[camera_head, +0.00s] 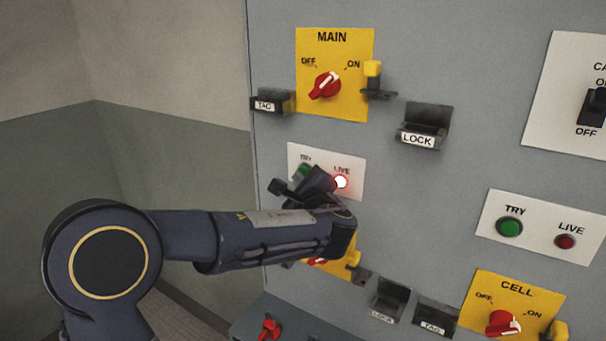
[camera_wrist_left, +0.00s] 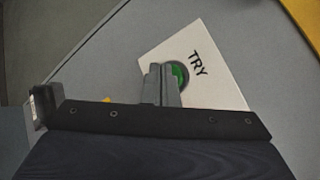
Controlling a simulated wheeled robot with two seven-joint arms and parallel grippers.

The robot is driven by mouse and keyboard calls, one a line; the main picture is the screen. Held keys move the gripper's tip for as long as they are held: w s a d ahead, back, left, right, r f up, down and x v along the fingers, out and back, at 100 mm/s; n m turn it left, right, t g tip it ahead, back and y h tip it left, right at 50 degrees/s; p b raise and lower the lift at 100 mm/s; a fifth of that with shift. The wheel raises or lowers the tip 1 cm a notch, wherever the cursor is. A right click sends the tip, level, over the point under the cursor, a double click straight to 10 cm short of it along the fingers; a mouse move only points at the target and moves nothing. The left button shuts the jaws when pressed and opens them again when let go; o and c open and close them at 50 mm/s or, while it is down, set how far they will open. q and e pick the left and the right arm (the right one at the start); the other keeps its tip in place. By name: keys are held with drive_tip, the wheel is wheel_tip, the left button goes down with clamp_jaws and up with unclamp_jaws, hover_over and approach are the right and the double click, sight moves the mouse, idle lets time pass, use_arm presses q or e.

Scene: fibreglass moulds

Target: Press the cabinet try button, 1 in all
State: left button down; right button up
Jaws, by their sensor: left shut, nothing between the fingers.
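The grey cabinet (camera_head: 420,60) carries two TRY/LIVE plates. The right plate has a green TRY button (camera_head: 509,227) and a dark red LIVE lamp (camera_head: 565,241). My right gripper is out of view.
The yellow MAIN plate (camera_head: 308,98) with a red knob (camera_head: 325,86) sits above, with LOCK (camera_head: 418,138) and TAG (camera_head: 266,104) holders beside it. A CELL switch plate (camera_head: 490,290) is lower right. A shelf with a red item (camera_head: 270,328) lies below.

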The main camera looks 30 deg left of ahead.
use_arm(q)
drive_tip(key=shift+w, duration=0.3)
drive_tip(key=shift+s, duration=0.1)
idle(0.5)
drive_tip(key=shift+s+b, duration=0.5)
drive_tip(key=shift+s, duration=0.2)
drive_tip(key=s+b, duration=0.1)
drive_tip(key=s, duration=0.4)
drive_tip(key=shift+a+b, duration=0.2)
drive_tip(key=shift+b, duration=0.15)
idle(0.5)
